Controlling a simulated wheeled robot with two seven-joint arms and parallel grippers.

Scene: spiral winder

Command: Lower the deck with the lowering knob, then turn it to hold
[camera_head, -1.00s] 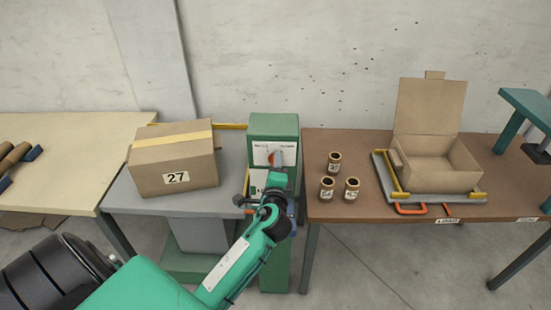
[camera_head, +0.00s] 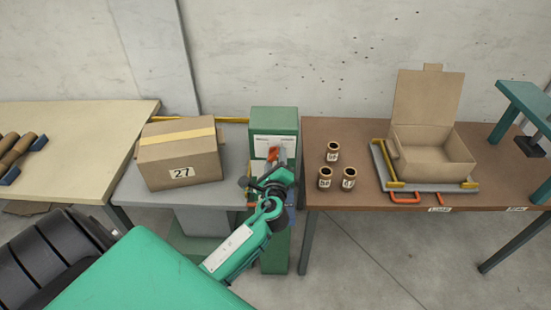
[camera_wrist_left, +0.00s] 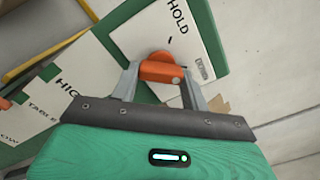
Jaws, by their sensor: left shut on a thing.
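The green control post (camera_head: 275,120) stands right of the grey deck (camera_head: 131,188). The orange lowering knob (camera_head: 273,154) is on the post's white plate, and the left wrist view shows it close up (camera_wrist_left: 160,70). The word HOLD reads on the plate beside it. My left gripper (camera_wrist_left: 163,78) is shut on the knob, one grey finger on each side. In the head view, my left gripper (camera_head: 275,163) partly covers the knob and the lower post. A carton marked 27 (camera_head: 180,155) sits on the deck. My right gripper is not in view.
A lower plate with HIGH, TABLE and LOW (camera_wrist_left: 55,100) shows in the wrist view. The brown table (camera_head: 345,145) on the right holds several small labelled cylinders (camera_head: 332,152) and an open carton (camera_head: 432,155). A beige table (camera_head: 75,125) stands left.

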